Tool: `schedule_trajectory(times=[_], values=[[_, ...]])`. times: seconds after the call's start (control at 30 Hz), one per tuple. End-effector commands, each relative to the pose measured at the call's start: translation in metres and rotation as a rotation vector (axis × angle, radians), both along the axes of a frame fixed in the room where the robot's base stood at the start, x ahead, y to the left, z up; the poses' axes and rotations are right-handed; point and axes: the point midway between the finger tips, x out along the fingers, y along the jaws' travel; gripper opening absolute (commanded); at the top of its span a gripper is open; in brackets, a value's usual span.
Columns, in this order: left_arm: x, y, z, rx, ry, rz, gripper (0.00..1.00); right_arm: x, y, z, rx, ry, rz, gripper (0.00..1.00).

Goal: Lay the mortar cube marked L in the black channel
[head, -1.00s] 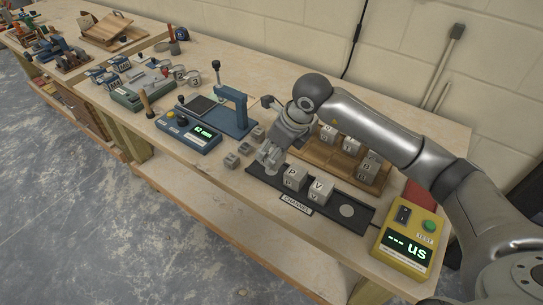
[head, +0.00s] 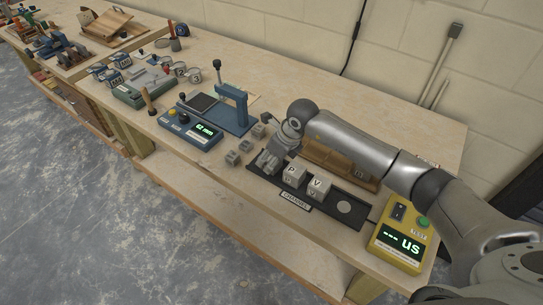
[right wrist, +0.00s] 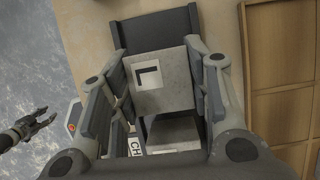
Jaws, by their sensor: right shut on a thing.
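My right gripper (head: 267,163) is over the left end of the black channel (head: 361,211). In the right wrist view, the right gripper (right wrist: 160,90) is shut on the grey mortar cube marked L (right wrist: 168,80), its letter facing the camera. The cube is in line with the channel (right wrist: 158,28); I cannot tell whether it touches the channel floor. Cubes P (head: 293,175) and V (head: 319,187) sit in the channel, just right of the gripper. Another grey cube (right wrist: 175,133) shows close to L. My left gripper (right wrist: 38,122) appears empty with fingers apart at the wrist view's left edge.
A wooden tray (head: 335,164) lies behind the channel, partly hidden by my right arm. A yellow tester (head: 399,242) stands to its right. Small grey blocks (head: 240,151) and a blue gauge (head: 203,134) reading 62 mm are to the left.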

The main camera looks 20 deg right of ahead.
Motion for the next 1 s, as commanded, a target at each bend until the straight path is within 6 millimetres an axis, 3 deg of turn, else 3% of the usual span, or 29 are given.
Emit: schedule_trajectory(times=[0.1,0.13,0.3,0.73,1.0], values=[[0.0,0.0,-0.004,0.0,0.0,0.0,0.4,0.001,0.0,-0.003,0.001,-0.002,0.0,0.12],[0.0,0.0,-0.003,0.0,0.0,0.0,0.4,0.0,0.0,-0.003,-0.001,-0.001,0.0,0.47],[0.0,0.0,-0.002,0.0,0.001,0.0,0.4,0.0,0.0,-0.002,0.0,0.0,-0.001,0.66],[-0.001,0.0,-0.002,-0.001,0.001,0.0,0.4,-0.001,-0.002,0.004,-0.001,-0.002,-0.001,0.66],[-0.001,0.0,-0.016,-0.001,0.001,0.0,0.4,-0.014,-0.013,0.046,-0.002,-0.007,0.001,0.66]])
